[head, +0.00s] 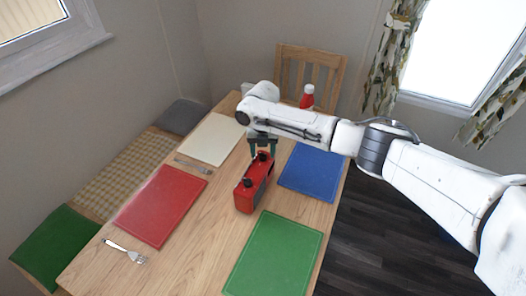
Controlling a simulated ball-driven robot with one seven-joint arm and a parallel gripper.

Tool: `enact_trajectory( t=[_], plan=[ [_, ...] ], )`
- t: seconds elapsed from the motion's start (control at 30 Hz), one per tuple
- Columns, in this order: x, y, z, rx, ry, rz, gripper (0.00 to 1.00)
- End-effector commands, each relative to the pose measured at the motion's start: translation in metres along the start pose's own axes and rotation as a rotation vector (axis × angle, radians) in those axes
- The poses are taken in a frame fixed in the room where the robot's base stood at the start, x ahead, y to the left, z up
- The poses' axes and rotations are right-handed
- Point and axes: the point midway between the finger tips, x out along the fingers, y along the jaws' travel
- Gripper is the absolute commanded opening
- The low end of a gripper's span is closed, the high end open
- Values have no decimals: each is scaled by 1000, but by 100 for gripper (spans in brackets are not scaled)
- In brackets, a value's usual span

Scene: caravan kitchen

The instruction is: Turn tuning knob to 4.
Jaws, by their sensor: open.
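A red radio (253,188) with a dark front and black knobs on top stands in the middle of the wooden table. One black knob (248,183) shows clear on the near end of its top. Another dark knob sits at the far end, close under my gripper. My gripper (262,151) points down over the far end of the radio, its fingers apart on either side of that knob. I cannot tell whether the fingers touch it. The scale and the number the tuning knob stands at are too small to read.
Red (161,206), green (273,256), blue (312,172) and cream (210,139) placemats lie around the radio on the table (205,238). Forks (125,251) lie at the left. A red bottle (307,97) stands at the back, before a wooden chair (309,62). A cushioned bench runs along the left.

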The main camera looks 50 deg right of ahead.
Motion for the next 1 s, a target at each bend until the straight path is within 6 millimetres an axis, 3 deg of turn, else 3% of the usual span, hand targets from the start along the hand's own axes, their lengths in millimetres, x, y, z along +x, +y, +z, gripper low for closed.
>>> enact_trajectory(
  t=[0.43, 1.0],
  plan=[
    [11, 0, 0, 0, -1, 0, 56],
    [10, 0, 0, 0, -1, 0, 1]
  ],
)
